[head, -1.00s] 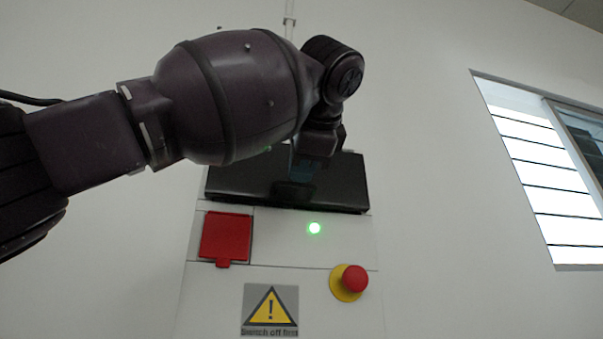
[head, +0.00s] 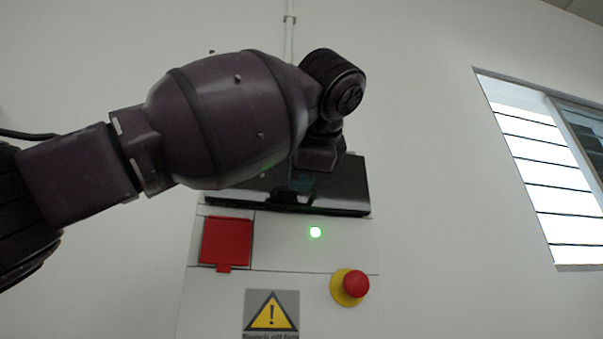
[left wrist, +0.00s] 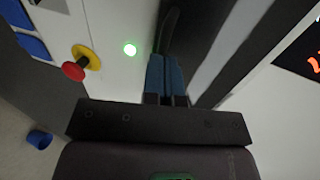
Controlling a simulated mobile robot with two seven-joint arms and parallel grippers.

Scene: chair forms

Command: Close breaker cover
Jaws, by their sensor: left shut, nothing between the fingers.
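The breaker cover (head: 344,190) is a dark, glossy panel across the top of the white cabinet (head: 285,255). It stands out from the cabinet face, and my left arm hides part of it. My left gripper (head: 303,183) is shut and empty, pointing down in front of the cover in the head view. In the left wrist view, the blue fingers (left wrist: 167,78) are together beside the dark cover (left wrist: 205,60), very near it. I cannot tell whether they touch. My right gripper is not in view.
Below the cover are a red square flap (head: 227,242), a lit green lamp (head: 315,232), a red emergency button (head: 355,284) on a yellow base and a yellow warning sign (head: 271,312). A window (head: 545,170) is at the right. The wall between is clear.

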